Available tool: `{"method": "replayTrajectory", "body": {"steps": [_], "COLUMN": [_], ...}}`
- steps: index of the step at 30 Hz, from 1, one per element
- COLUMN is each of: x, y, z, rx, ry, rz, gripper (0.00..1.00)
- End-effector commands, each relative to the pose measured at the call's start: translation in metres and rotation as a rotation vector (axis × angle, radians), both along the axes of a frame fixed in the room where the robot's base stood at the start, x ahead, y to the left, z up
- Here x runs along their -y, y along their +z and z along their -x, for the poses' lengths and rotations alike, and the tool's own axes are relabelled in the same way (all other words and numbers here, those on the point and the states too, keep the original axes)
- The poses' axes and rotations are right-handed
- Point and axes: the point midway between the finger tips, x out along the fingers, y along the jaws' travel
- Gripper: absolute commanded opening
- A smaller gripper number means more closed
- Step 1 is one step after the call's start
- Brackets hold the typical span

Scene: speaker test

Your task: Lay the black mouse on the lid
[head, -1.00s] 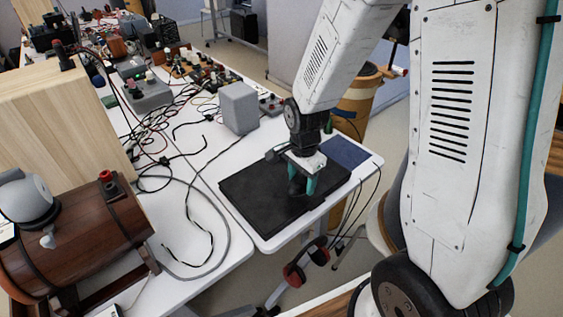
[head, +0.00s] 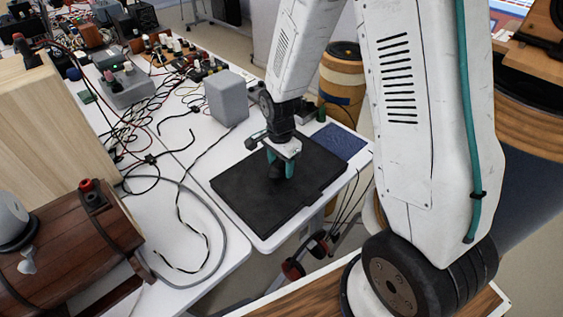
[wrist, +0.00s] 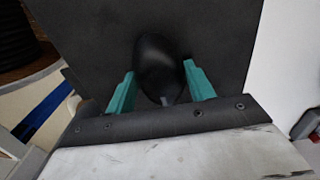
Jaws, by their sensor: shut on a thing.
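The black mouse (head: 276,172) is between the teal fingers of my gripper (head: 280,166), which is shut on it. In the wrist view the rounded, glossy mouse (wrist: 160,68) sits between both fingers, its far end pointing away from my wrist. The lid (head: 238,188) is a flat, dark, rectangular surface on the white table. My gripper points down over the lid's middle, and the lid (wrist: 95,35) fills most of the wrist view behind the mouse. I cannot tell whether the mouse touches the lid.
A grey box (head: 227,98) stands behind the lid, and a dark blue pad (head: 338,141) lies at its right. Loose cables (head: 190,215) lie on the table to the left. A wooden barrel-like device (head: 70,240) is at the front left. The table's edge is close to the lid.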

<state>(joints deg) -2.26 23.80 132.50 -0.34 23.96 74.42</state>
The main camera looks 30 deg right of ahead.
Motion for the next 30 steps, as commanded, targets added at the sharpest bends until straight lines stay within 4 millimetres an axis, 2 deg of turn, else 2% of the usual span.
{"method": "replayTrajectory", "body": {"steps": [5,6,8,9,17,20,23,30], "x": [0.001,0.001,0.002,0.002,0.002,0.002,0.002,0.002], "y": [-0.002,-0.003,-0.003,-0.003,-0.002,0.004,0.019,0.071], "z": [0.0,0.0,0.0,0.0,0.0,0.0,-0.001,-0.002], "rx": [-0.001,0.0,0.0,0.0,0.0,0.002,0.004,0.006], "ry": [-0.001,-0.002,-0.003,-0.003,-0.003,-0.003,-0.003,-0.003], "rz": [0.0,0.0,0.0,0.0,0.0,-0.001,0.0,0.0], "gripper": [0.3,0.56,0.73,0.75,0.75,0.75,0.75,0.75]}}
